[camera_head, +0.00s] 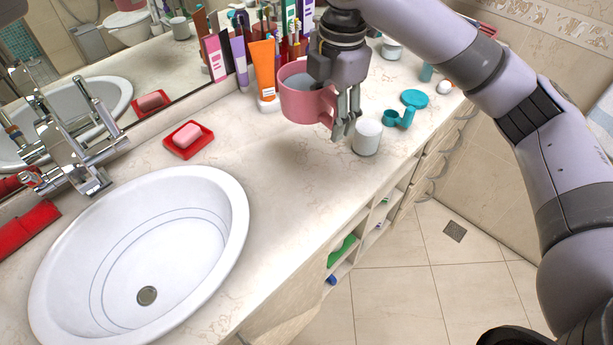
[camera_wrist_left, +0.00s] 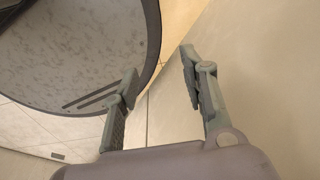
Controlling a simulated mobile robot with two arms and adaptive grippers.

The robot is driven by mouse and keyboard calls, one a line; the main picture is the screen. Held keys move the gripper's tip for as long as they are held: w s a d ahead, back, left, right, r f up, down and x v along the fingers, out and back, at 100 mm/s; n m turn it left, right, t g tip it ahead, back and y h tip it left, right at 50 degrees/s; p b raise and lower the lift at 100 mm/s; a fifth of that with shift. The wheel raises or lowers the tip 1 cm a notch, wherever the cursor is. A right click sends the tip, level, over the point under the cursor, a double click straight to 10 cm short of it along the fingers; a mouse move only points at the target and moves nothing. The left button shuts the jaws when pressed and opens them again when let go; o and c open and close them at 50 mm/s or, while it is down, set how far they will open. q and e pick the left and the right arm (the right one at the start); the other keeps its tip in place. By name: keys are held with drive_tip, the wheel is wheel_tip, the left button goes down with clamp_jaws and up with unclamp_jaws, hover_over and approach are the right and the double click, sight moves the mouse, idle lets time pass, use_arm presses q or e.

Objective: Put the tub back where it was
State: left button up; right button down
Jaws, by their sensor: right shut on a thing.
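My right gripper (camera_head: 345,132) points down over the counter, its fingers close together at the handle side of a pink mug (camera_head: 299,105). It is shut on the mug; its fingers hide part of the handle. I cannot tell whether the mug's base touches the counter. A small white tub (camera_head: 367,137) stands upright on the counter just right of the fingertips. Another white tub (camera_head: 391,49) stands farther back. My left gripper (camera_wrist_left: 160,64) is open and empty in the left wrist view, above the floor; it does not show in the head view.
An orange tube (camera_head: 264,70) and several boxes and bottles stand behind the mug by the mirror. A teal scoop (camera_head: 399,118) and teal lid (camera_head: 414,99) lie to the right. A red soap dish (camera_head: 189,140) and the sink (camera_head: 140,255) are left. The counter's middle is clear.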

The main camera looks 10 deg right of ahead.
sight(322, 188)
drive_tip(key=shift+w+a+r+n, duration=0.25)
drive_tip(key=shift+r+n, duration=0.25)
drive_tip(key=shift+n, duration=0.4)
wheel_tip(322, 188, down, 20)
drive_tip(key=p, duration=0.2)
drive_tip(key=shift+r+p, duration=0.1)
drive_tip(key=shift+p, duration=0.3)
drive_tip(key=c, duration=0.7)
unclamp_jaws()
drive_tip(key=r, duration=0.4)
drive_tip(key=r+b, duration=0.1)
drive_tip(key=r, duration=0.3)
drive_tip(key=r+b, duration=0.1)
drive_tip(key=r, duration=0.3)
drive_tip(key=shift+s+d, duration=0.25)
drive_tip(key=shift+s, duration=0.1)
